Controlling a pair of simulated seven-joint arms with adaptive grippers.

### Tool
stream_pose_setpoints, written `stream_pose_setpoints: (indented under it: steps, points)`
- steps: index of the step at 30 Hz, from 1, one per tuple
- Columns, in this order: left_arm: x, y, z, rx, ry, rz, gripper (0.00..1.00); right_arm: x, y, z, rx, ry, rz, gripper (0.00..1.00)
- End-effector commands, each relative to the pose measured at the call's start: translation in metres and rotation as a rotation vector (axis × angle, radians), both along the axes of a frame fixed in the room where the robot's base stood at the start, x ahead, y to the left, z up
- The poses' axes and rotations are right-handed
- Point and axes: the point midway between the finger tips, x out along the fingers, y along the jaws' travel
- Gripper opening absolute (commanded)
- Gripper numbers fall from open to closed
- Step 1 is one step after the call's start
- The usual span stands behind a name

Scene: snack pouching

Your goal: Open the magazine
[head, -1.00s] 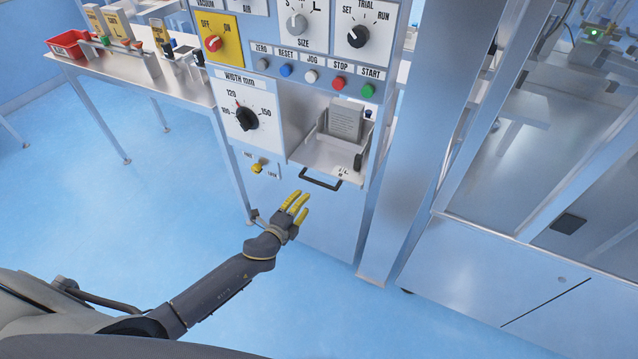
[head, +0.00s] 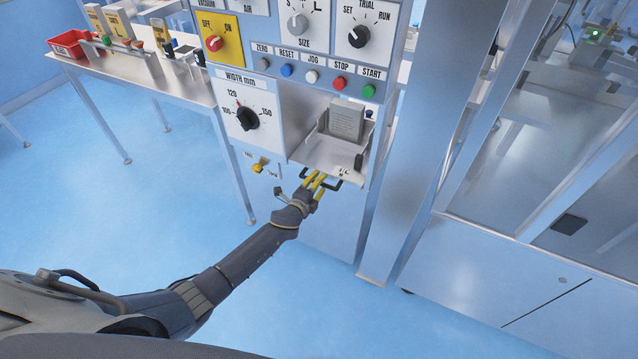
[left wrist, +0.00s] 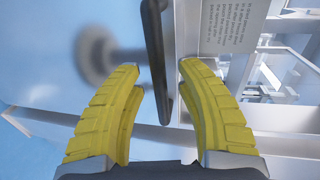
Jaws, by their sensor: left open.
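The magazine (head: 322,157) is a grey metal tray in the front of the machine, below the row of buttons. A stack of grey pouches (head: 346,120) stands in it. Its black bar handle (head: 334,183) sits on the front edge, and my left gripper (head: 316,180) is at it, covering part of it. In the left wrist view the handle (left wrist: 157,60) runs up and down between the two yellow fingers (left wrist: 158,85). The fingers are apart, with gaps to the handle. My right gripper is not seen.
A small yellow latch (head: 258,167) sits on the panel left of the tray. The width dial (head: 248,118) is above it. A metal post (head: 410,150) stands right of the machine. A side table (head: 150,80) with a red bin (head: 72,43) is at the left. The floor in front is clear.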

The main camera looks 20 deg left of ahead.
Motion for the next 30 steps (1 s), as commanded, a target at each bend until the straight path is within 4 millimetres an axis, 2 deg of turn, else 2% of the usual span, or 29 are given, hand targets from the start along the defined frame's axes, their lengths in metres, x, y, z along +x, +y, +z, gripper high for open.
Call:
stream_pose_setpoints:
  steps: [10, 20, 30]
  points:
    - [0.001, -0.0005, 0.0, 0.0, 0.0, 0.0, 0.38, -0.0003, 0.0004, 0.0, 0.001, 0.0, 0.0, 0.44]
    - [0.0008, -0.0005, -0.0002, 0.0, 0.0, 0.0, 0.0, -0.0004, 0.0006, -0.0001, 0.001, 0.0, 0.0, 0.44]
    - [0.0008, -0.0004, -0.0002, 0.0, 0.0, 0.0, 0.0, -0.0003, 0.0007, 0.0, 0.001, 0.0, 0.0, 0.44]
